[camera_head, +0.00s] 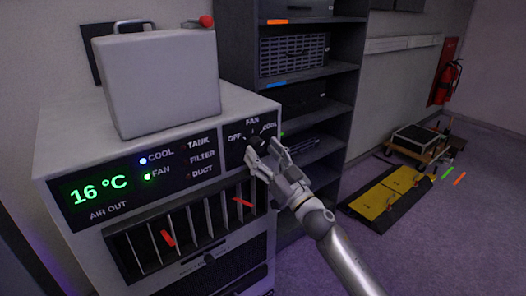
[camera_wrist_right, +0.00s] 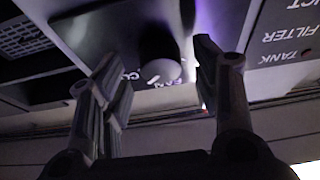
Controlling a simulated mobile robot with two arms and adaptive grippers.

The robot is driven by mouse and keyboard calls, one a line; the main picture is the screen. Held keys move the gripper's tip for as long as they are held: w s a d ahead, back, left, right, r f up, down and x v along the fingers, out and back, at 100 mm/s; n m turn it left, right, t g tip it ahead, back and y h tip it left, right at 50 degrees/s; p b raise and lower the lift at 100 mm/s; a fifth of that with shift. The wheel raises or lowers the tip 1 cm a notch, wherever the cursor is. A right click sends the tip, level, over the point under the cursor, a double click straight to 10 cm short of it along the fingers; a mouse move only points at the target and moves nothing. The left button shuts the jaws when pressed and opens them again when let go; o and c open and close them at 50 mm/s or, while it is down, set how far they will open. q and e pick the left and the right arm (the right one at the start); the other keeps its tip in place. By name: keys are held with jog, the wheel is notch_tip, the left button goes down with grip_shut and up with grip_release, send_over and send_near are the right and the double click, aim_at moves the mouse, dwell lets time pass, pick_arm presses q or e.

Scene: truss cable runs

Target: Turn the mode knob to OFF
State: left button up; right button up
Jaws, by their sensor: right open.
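The mode knob (camera_head: 256,138) is a dark round knob on the black panel of a white cooling unit (camera_head: 62,148). OFF is printed to its left, FAN above and COOL to its right. In the right wrist view the knob (camera_wrist_right: 160,58) shows between the two spread fingers (camera_wrist_right: 160,65), and I see no clear contact. My left gripper is not in view.
The unit's display (camera_head: 97,188) reads 16 °C, with COOL and FAN lights lit. Vent slats with red strips lie below. A white box (camera_head: 160,80) stands on top. A dark shelf rack (camera_head: 305,90) stands close on the right. Yellow panels (camera_head: 388,194) lie on the floor farther right.

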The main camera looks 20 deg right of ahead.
jog(key=shift+w+a, duration=0.15)
jog(key=shift+w, duration=0.1)
jog(key=c, duration=1)
jog(key=shift+c, duration=0.2)
